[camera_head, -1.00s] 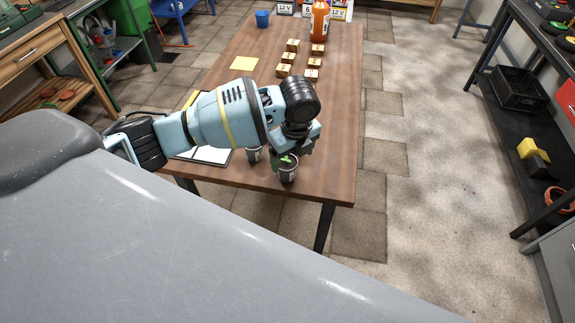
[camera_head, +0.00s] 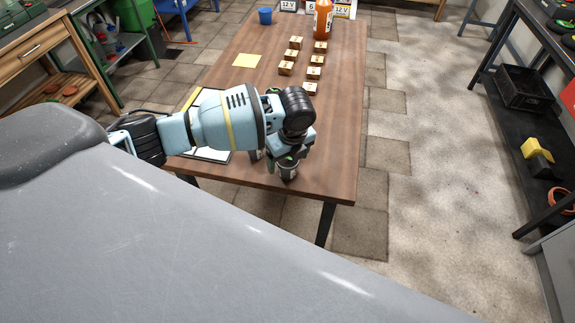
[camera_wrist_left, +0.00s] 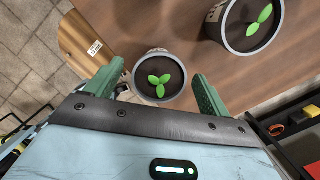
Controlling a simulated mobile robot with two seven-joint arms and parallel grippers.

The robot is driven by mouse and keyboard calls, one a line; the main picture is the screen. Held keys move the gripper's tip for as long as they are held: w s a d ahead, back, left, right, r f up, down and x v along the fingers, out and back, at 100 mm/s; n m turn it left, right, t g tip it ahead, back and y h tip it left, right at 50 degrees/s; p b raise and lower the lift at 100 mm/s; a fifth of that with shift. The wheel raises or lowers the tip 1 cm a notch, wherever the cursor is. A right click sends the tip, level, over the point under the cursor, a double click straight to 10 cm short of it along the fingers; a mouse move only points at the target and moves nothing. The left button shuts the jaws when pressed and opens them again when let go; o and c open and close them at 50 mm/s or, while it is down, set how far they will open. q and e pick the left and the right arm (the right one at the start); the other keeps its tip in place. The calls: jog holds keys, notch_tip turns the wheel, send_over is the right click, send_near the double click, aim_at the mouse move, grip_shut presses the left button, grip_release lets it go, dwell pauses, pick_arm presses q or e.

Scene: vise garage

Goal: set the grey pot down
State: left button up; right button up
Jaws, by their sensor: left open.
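The grey pot (camera_wrist_left: 159,99), with dark soil and a green seedling, stands on the wooden table (camera_wrist_left: 130,22) in the left wrist view. In the head view the pot (camera_head: 288,173) is near the table's front edge, partly covered by my gripper. My left gripper (camera_wrist_left: 158,92) is open, with one green finger on each side of the pot and gaps visible between. In the head view the left gripper (camera_head: 289,160) is right above the pot. A second grey pot with a seedling (camera_wrist_left: 250,24) stands at the upper right in the wrist view. My right gripper is not seen.
Several small wooden blocks (camera_head: 314,72), an orange bottle (camera_head: 323,20), a blue cup (camera_head: 265,16) and a yellow sheet (camera_head: 246,61) are farther back on the table. A white panel (camera_head: 212,155) lies under my left arm. The table's right side is clear.

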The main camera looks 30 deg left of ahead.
pick_arm(q)
jog(key=shift+a+f, duration=0.2)
jog(key=shift+f, duration=1.1)
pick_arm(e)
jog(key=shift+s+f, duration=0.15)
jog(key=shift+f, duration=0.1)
pick_arm(q)
jog(key=shift+c, duration=0.3)
jog(key=c, duration=1.1)
jog(key=shift+c, duration=0.2)
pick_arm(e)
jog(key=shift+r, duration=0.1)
pick_arm(q)
jog(key=shift+w+r, duration=0.1)
